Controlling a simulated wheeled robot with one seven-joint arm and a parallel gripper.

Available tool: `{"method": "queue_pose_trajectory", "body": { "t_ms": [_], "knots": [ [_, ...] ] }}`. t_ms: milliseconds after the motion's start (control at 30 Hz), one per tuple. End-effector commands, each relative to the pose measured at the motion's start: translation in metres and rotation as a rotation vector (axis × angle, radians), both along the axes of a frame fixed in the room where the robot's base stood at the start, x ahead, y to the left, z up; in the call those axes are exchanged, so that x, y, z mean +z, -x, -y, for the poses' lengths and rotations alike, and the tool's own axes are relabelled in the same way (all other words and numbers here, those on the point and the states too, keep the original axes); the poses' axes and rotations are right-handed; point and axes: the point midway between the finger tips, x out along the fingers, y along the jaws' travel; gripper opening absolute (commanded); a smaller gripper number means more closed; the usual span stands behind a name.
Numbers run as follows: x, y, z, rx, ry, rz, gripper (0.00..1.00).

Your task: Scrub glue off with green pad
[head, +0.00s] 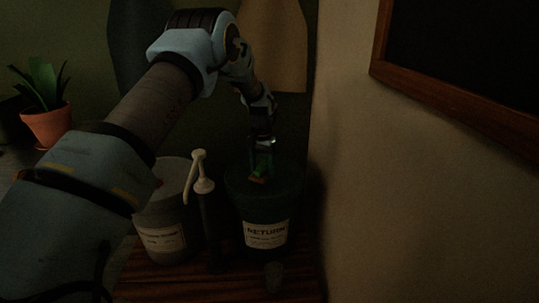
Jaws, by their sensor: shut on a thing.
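My gripper (262,145) points down and is shut on the green pad (262,163). The pad is over the top of the dark bucket labelled RETURN (265,235). A small orange-brown patch, possibly glue (257,180), shows just below the pad at the bucket's top. The picture is too dark to tell whether the pad touches it. The gripper's fingers are partly lost in shadow.
A grey-white labelled bucket (163,222) stands to the left. A pale pump with a dark tube (203,186) stands between the buckets. A wall (400,200) bounds the right; a potted plant (48,124) is far left.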

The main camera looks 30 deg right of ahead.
Motion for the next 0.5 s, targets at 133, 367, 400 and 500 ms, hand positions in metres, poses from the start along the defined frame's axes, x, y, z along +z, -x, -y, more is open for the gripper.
{"method": "queue_pose_trajectory", "body": {
  "t_ms": [133,367,400,500],
  "knots": [
    [0.017,0.001,-0.001,0.001,0.000,0.000,0.22],
    [0.038,0.002,-0.003,0.002,0.001,0.001,0.22],
    [0.040,0.002,-0.003,0.002,0.001,0.001,0.22],
    [0.044,0.003,-0.004,0.002,0.001,0.001,0.22]
  ]
}}
